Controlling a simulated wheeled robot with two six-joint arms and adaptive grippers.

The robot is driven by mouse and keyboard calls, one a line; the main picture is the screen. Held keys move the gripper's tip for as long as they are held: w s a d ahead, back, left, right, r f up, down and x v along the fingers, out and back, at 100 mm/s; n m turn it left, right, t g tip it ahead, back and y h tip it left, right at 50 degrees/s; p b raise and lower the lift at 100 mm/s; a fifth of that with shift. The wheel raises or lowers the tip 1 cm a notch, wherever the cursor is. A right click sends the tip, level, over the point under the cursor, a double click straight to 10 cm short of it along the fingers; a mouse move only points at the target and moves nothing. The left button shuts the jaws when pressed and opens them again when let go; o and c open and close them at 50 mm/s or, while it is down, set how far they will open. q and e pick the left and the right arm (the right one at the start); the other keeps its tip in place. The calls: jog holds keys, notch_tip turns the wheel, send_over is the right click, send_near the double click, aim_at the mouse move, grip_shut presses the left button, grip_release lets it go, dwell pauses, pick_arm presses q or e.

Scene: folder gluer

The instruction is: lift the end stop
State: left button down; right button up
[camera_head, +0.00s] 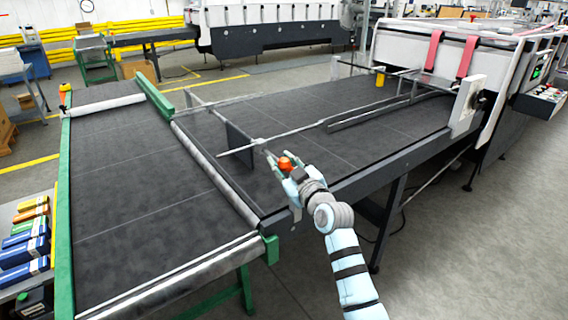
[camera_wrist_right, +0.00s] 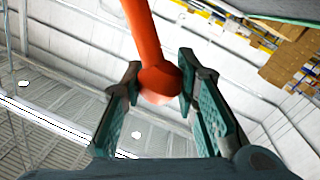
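The end stop appears to be the dark upright plate (camera_head: 239,144) standing across the belt, with thin metal rods beside it. An orange-red lever with a round knob (camera_wrist_right: 158,78) shows in the right wrist view; in the head view the knob (camera_head: 285,163) sits at the belt's near edge. My right gripper (camera_head: 284,164) has a fingertip against each side of the knob, also seen in the right wrist view (camera_wrist_right: 160,84). How the lever joins the plate is hidden. My left gripper is not in view.
A lower dark belt (camera_head: 135,190) with green side rails lies on the left. The folder gluer (camera_head: 455,60) with red straps stands at the back right. Colored boxes (camera_head: 25,245) lie at the far left. The floor (camera_head: 480,250) on the right is clear.

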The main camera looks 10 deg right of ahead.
grip_shut()
